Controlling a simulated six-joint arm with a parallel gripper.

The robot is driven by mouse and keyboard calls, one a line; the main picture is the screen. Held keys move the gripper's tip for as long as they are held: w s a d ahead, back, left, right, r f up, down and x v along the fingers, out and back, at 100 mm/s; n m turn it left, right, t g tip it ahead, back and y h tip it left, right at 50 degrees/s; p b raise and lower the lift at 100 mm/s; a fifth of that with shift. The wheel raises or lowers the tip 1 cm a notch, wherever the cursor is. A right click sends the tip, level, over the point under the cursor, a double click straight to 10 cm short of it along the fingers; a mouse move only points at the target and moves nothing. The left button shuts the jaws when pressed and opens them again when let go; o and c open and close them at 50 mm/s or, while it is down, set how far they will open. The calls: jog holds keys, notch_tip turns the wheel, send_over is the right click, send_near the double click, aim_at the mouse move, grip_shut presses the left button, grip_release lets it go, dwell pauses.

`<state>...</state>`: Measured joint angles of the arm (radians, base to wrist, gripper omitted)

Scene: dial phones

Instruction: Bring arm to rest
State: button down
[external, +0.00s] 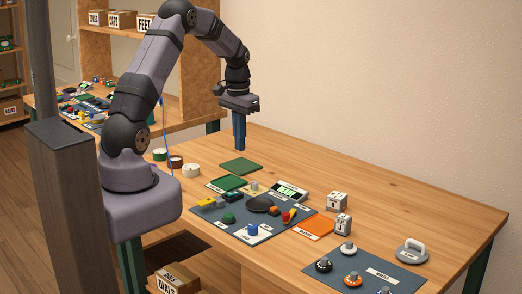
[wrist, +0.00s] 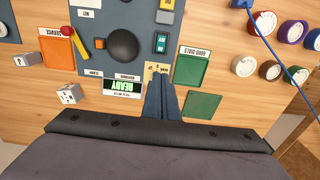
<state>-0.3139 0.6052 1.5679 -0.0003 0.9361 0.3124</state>
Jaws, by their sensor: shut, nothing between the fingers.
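My gripper (external: 239,148) points straight down above the wooden table (external: 420,215), with its fingers together and nothing between them. In the wrist view its blue fingers (wrist: 163,78) are shut and cover part of the scene near a small tan piece. My arm arches up from its base at the table's left end.
A blue-grey mat (external: 215,225) holds a black dome (external: 260,204) and several small parts. A display box (external: 290,191), an orange tray (external: 308,227), two pale cubes (external: 338,201) and a second mat (external: 393,276) lie to the right. The table's far right is clear.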

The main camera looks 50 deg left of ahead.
jog(key=shift+w+r, duration=0.1)
jog(key=shift+r, duration=0.45)
jog(key=s+d+f+n+g, duration=0.1)
jog(key=s+d+f+n, duration=0.15)
jog(key=s, duration=0.45)
jog(key=s+d+f+n+g, duration=0.1)
jog(key=s+d+f, duration=0.25)
jog(key=s, duration=0.25)
jog(key=s+d+r+m, duration=0.2)
jog(key=s+d, duration=0.4)
jog(key=s, duration=0.6)
jog(key=shift+m+t, duration=0.75)
jog(key=shift+t, duration=0.05)
jog(key=d+r, duration=0.1)
jog(key=w+d+r, duration=0.1)
jog(key=r, duration=0.2)
jog(key=shift+w+d, duration=0.3)
jog(key=shift+d, duration=0.1)
